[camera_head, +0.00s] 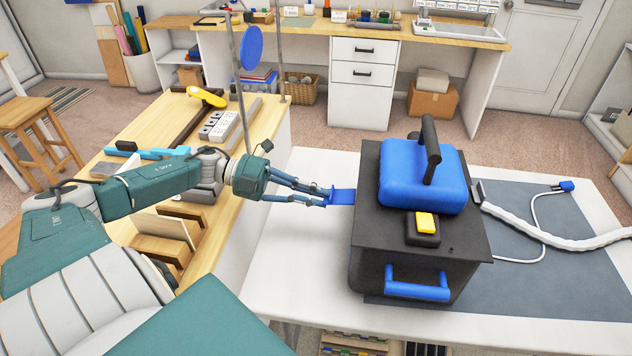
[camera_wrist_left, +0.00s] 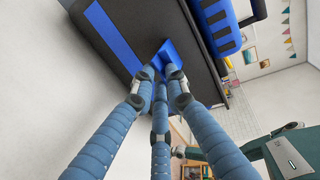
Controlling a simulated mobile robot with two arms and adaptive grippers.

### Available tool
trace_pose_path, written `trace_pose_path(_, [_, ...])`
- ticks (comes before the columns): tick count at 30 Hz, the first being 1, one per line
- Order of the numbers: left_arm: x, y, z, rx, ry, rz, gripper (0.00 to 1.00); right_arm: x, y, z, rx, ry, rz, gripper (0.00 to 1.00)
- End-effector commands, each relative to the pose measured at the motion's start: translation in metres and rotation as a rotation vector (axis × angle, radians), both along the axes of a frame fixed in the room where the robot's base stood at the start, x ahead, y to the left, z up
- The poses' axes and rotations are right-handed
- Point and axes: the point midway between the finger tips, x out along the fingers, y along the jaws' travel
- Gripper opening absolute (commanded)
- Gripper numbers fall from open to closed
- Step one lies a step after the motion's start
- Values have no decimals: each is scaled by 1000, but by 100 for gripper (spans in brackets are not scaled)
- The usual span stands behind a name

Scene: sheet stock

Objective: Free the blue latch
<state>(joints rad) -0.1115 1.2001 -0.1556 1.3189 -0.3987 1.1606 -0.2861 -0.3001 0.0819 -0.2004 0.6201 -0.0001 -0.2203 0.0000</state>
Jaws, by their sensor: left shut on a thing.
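A blue latch (camera_head: 342,196) sticks out from the left side of a black box (camera_head: 368,237) on the white table. My left gripper (camera_head: 326,197) is shut on the latch, coming at it from the left. In the left wrist view the fingers (camera_wrist_left: 162,78) close around the blue latch (camera_wrist_left: 172,54) beside the dark wall of the box. The fingertips partly hide the latch there. The box has a blue padded top (camera_head: 405,172) with a black handle, a yellow switch (camera_head: 425,221) and a blue front handle (camera_head: 417,285). My right gripper is not in view.
A white hose (camera_head: 560,240) and a cable with a blue plug (camera_head: 566,186) lie on the grey mat (camera_head: 540,285) to the right. A wooden bench (camera_head: 145,130) with tools stands left. The white table (camera_head: 295,285) is bare in front of the box's left side.

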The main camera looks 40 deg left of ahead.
Motion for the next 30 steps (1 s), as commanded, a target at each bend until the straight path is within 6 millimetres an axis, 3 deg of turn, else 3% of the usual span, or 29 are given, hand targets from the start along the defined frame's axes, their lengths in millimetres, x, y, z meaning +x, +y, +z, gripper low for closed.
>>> trace_pose_path(4, [-4,-3,-6,5,11,-8,0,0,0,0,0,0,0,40])
trace_pose_path(5, [-4,-3,-6,5,11,-8,16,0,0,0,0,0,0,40])
trace_pose_path(17, [-7,3,-4,3,11,-8,16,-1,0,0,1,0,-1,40])
trace_pose_path(30, [-50,77,15,4,9,0,16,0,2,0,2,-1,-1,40])
